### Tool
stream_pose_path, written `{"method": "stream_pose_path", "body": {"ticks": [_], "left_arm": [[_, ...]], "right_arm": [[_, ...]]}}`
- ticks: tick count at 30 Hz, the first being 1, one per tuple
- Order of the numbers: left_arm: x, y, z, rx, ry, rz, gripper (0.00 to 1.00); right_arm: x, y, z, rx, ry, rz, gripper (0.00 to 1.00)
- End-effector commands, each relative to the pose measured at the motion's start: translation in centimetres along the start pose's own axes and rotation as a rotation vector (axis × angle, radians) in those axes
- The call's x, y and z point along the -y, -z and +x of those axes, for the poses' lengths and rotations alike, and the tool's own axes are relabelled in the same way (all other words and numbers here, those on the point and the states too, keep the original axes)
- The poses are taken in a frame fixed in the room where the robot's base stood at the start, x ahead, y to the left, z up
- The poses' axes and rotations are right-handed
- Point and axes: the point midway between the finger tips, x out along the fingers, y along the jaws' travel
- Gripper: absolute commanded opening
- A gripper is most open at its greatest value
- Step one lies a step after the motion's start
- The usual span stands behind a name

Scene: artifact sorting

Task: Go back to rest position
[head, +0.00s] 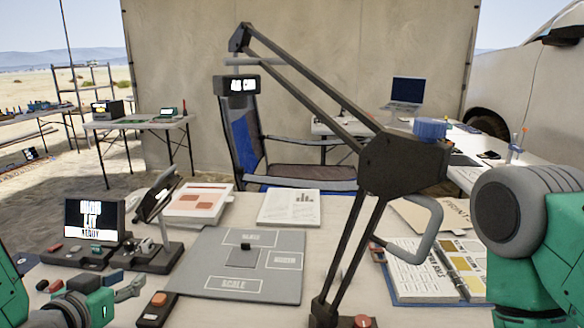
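My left gripper (122,284) is at the lower left, low over the table and left of the grey mat (210,281). Its two fingers look apart, with nothing visible between them. My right arm comes in at the right edge, and its gripper is out of view. A small dark block (242,257) sits in the middle of the mat, among white-outlined labelled areas, one reading "SCALE". My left gripper is clear of this block.
A black jointed lamp-like arm (400,163) rises from the table's front middle. A small lit screen (94,219) and dark devices stand at left. An open book (420,268) lies at right. A blue folding chair (244,140) stands behind the table.

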Motion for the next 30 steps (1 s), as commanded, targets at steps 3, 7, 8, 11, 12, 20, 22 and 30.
{"method": "stream_pose_path", "body": {"ticks": [3,7,8,11,12,20,22,30], "left_arm": [[-1.0,-5.0,-0.3,0.139,-0.014,-0.007,0.31],[-2.3,-12.0,-1.7,0.344,-0.028,-0.020,0.31],[-2.7,-14.0,-2.4,0.404,-0.030,-0.025,0.31],[-3.9,-20.9,-5.5,0.620,-0.033,-0.039,0.31],[-4.3,-23.4,-7.0,0.704,-0.033,-0.044,0.31],[-6.1,-33.6,-16.3,1.104,-0.007,-0.063,0.31],[-6.3,-34.6,-17.6,1.153,-0.002,-0.064,0.31],[-6.4,-35.3,-18.6,1.189,0.003,-0.067,0.31]], "right_arm": [[0.0,0.0,0.0,0.000,0.000,0.000,0.29],[0.0,0.0,0.0,0.000,0.000,0.000,0.29],[0.0,0.0,0.0,0.000,0.000,0.000,0.29],[0.0,0.0,0.0,0.000,0.000,0.000,0.29],[0.0,0.0,0.0,0.000,0.000,0.000,0.29],[0.0,0.0,0.0,0.000,0.000,0.000,0.29],[0.0,0.0,0.0,0.001,0.000,0.000,0.29],[0.0,0.0,0.0,0.000,0.000,0.000,0.29]]}}
